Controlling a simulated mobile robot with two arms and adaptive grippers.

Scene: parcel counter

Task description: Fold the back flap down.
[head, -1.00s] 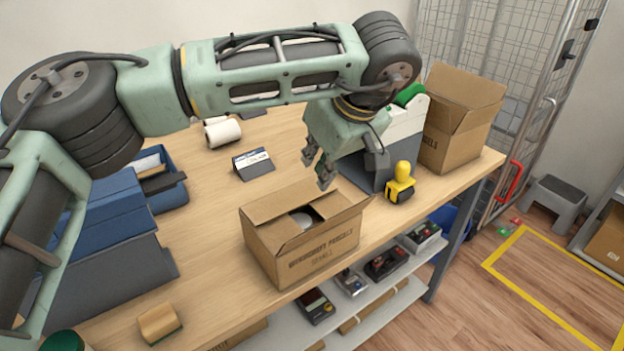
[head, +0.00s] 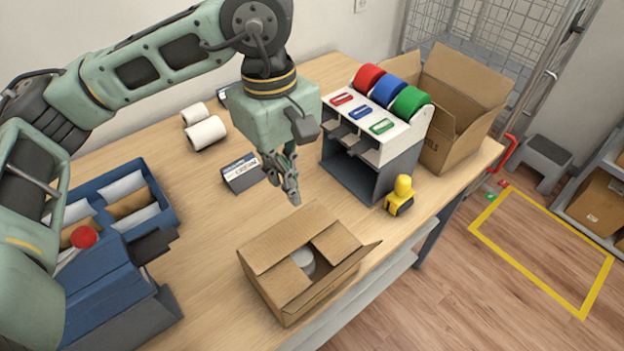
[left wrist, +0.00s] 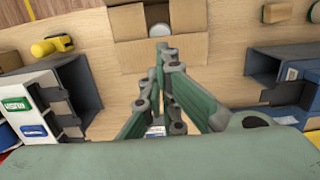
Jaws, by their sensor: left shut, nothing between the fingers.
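An open cardboard box (head: 268,294) stands on the table's front part, with a white round item (head: 303,259) inside. Its back flap (head: 280,241) is on the side toward my left gripper; its exact angle is hard to judge. The two side flaps (head: 337,243) lie inward over the opening, and the front flap (head: 352,262) slants outward. My left gripper (head: 295,200) is shut and empty, pointing down behind and above the back flap. In the left wrist view its fingertips (left wrist: 163,45) overlap the back flap (left wrist: 186,53); contact cannot be told. My right gripper is out of view.
A tape dispenser with coloured rolls (head: 375,150) and a yellow-black tool (head: 400,197) stand to the right. A label holder (head: 243,173) and white rolls (head: 205,133) lie behind. Blue bins (head: 125,200) are at left. A larger open carton (head: 455,105) stands at the far right.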

